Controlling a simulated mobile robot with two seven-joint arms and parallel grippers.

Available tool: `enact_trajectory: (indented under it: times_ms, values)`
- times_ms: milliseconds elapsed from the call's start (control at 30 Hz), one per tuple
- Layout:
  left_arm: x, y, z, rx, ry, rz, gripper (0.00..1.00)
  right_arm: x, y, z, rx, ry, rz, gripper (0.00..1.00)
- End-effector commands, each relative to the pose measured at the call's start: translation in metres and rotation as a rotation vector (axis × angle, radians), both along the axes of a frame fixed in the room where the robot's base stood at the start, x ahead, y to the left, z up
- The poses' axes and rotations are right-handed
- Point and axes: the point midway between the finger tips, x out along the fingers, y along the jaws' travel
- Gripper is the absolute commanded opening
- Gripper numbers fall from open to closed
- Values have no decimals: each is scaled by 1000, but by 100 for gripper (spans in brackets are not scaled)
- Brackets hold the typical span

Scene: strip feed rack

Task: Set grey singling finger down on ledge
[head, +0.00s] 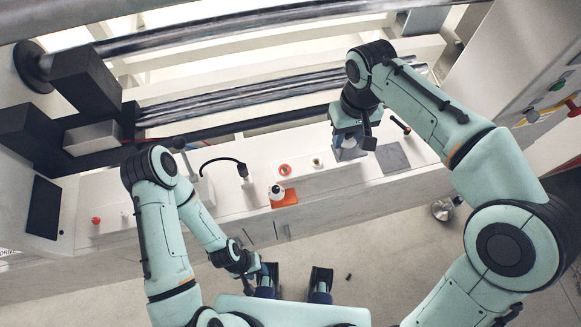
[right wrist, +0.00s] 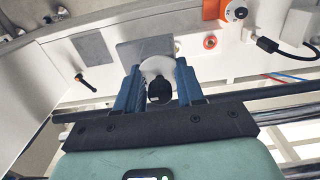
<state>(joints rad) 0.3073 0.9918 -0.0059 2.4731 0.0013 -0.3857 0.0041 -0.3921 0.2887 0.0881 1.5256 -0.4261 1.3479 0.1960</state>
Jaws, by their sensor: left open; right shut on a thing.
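The white ledge (head: 232,190) runs along the front of the rack. My right gripper (head: 350,141) is low over the ledge's right part. In the right wrist view its two blue fingers (right wrist: 159,88) are shut on the grey singling finger (right wrist: 157,68), which shows as a pale rounded piece with a dark part below it. Whether it touches the ledge is hard to tell. A dark grey plate (right wrist: 136,50) shows behind it. My left gripper (head: 258,273) is open, off the front of the ledge near my base; its fingertips are hard to make out.
A flat grey square (head: 393,157) and a black lever with an orange end (head: 400,125) are close to the right gripper. Metal rollers (head: 240,101) run behind.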

Motion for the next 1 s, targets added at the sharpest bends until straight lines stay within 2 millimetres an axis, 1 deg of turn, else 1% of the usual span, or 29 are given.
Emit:
enact_trajectory:
  times_ms: [67,167,267,500,600,700,800,933,1000]
  values:
    - [0,0,0,0,0,0,43,0,0,-1,0,0,0,2]
    - [-1,0,-2,0,1,0,43,0,-1,-11,-2,2,0,2]
    - [-2,0,-7,0,2,-1,43,-1,-1,-33,-3,4,-1,2]
    - [-5,0,-18,0,6,0,43,-1,-1,-99,-2,7,-1,2]
    - [-5,0,-21,0,6,0,43,-1,-1,-124,-2,5,0,2]
    - [-4,0,-22,1,1,1,43,-1,-1,-143,-1,4,0,2]
    - [-3,0,-23,0,-1,1,43,0,-1,-154,-1,3,-1,2]
    - [-3,0,-23,1,-2,2,43,0,-1,-160,-1,0,-1,2]
    - [-3,0,-24,2,-3,2,43,0,-1,-167,-2,2,-1,2]
